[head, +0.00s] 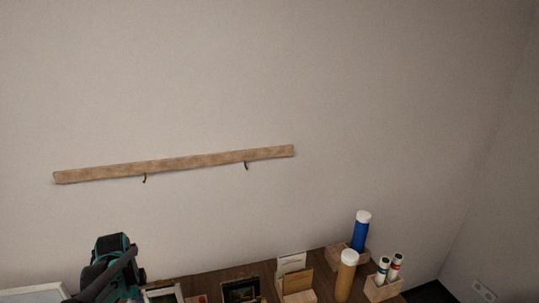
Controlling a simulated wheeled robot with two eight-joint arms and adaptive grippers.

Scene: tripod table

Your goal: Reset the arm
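A dark teal and black object (112,262) stands at the bottom left, cut off by the lower edge. I cannot tell what it is.
A wooden table (215,278) runs along the bottom. On it are a blue tube with a white cap (361,232), a tan tube (345,278), wooden holders and small framed pictures. A wooden rail (175,164) with two hooks hangs on the wall. A socket (483,291) is at right.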

